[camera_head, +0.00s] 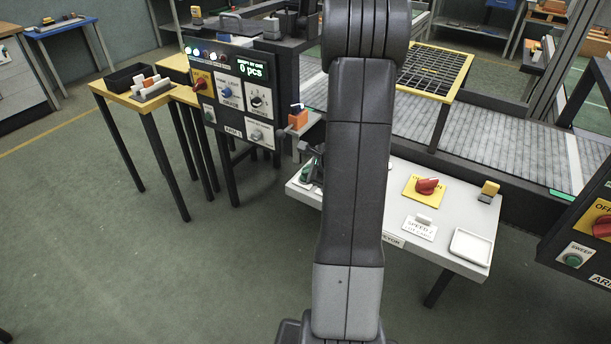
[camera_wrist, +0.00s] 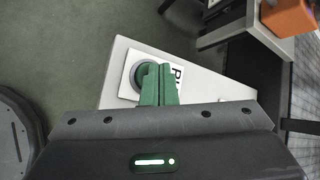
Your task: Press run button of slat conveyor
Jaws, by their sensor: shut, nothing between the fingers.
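The slat conveyor (camera_head: 500,145) runs across the right of the head view, with a light grey control desk (camera_head: 395,172) in front of it. In the wrist view, a round dark-rimmed button (camera_wrist: 137,76) sits on a white plate whose label starts with "RU". The plate lies at the desk's corner. My gripper (camera_wrist: 159,66) has its green fingers shut and empty, and they overlap the button's right side in that view. Whether they touch it I cannot tell.
A counter panel (camera_head: 232,92) stands left. An orange block (camera_head: 298,119) is near the arm.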

